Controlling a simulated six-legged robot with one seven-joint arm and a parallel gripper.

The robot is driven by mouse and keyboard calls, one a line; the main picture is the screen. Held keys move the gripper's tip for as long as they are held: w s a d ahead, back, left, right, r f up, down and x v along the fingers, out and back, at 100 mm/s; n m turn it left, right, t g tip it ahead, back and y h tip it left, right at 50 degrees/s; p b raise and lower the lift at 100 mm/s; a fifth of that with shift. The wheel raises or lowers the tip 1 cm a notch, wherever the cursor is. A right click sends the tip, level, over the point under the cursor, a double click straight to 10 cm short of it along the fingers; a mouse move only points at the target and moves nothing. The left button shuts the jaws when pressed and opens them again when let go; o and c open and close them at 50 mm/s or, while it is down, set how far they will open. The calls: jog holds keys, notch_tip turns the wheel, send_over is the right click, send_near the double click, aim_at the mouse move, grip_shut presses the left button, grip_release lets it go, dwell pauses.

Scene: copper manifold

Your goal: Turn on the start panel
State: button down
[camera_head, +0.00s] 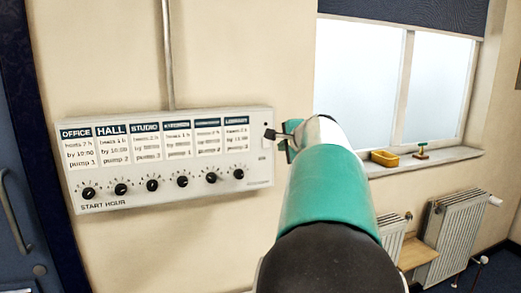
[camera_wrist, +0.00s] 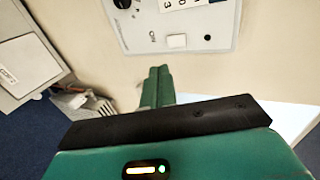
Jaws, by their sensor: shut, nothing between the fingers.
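The start panel (camera_head: 170,160) is a white box on the wall at left in the head view. It has a row of labelled cards, among them OFFICE, HALL and STUDIO, above black knobs and the words START HOUR. In the wrist view, the panel's end (camera_wrist: 130,35) shows at the top, with a pale rectangular switch (camera_wrist: 177,41) beside the word ON and a small black dot (camera_wrist: 207,37). My gripper (camera_head: 280,136) is at the panel's right end, partly hidden by my arm. Its green fingers (camera_wrist: 158,78) are shut and empty, pointing toward the switch and apart from it in the picture.
A window with a sill (camera_head: 430,161) is at right, holding a yellow tray (camera_head: 384,158) and a small green-topped object (camera_head: 422,150). Radiators (camera_head: 455,235) stand below. A blue door (camera_head: 20,190) is at far left. A grey box (camera_wrist: 30,55) shows at left in the wrist view.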

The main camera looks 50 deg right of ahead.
send_near(266, 142)
jog(key=w+d+f, duration=0.1)
jog(key=w+f, duration=0.3)
jog(key=f, duration=0.1)
jog(key=shift+w+d, duration=0.55)
jog(key=shift+w, duration=0.15)
jog(key=shift+w+d+f, duration=0.1)
jog(key=shift+w+f, duration=0.05)
jog(key=shift+w, duration=0.05)
dwell(0.4)
